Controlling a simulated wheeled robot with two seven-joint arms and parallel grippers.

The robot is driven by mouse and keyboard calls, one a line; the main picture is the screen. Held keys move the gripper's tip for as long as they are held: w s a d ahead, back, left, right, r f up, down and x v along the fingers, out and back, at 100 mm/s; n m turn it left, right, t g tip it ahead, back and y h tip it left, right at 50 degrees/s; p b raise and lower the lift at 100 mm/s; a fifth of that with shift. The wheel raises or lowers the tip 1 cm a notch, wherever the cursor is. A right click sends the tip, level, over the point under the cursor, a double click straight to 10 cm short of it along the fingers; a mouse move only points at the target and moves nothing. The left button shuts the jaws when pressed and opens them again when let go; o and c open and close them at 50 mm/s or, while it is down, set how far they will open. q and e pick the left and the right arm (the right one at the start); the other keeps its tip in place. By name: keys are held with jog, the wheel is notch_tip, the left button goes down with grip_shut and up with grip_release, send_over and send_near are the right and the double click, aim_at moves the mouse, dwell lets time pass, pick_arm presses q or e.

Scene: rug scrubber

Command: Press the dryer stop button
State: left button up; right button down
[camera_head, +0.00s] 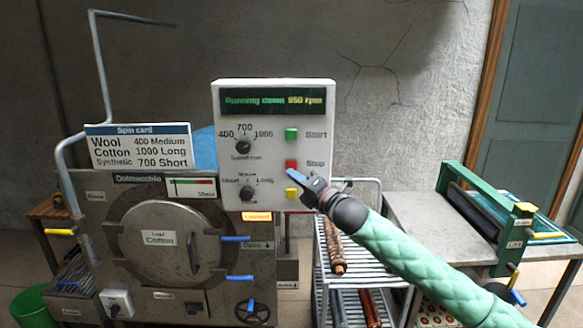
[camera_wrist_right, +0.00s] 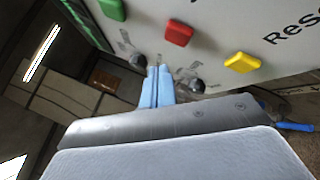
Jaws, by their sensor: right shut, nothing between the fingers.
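The white control panel (camera_head: 225,185) faces me above the dryer. Its red Stop button (camera_head: 291,164) sits between the green Start button (camera_head: 291,134) and a yellow button (camera_head: 292,193). The display (camera_head: 274,100) reads "Running down 950 rpm". My right gripper (camera_head: 293,176) reaches in from the right, shut and empty, its blue tips just below the Stop button. In the right wrist view the shut fingertips (camera_wrist_right: 160,72) point at the panel, a short gap from the red button (camera_wrist_right: 178,34); contact does not show. My left gripper is not in view.
The dryer's round door (camera_head: 150,255) labelled Cotton is closed, with blue handles at its right. A spin card (camera_head: 140,147) stands on top. A wire rack (camera_head: 340,250) and a green-framed roller (camera_head: 490,215) on a table are to the right.

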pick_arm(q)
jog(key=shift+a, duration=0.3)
pick_arm(e)
jog(key=shift+s, duration=1.35)
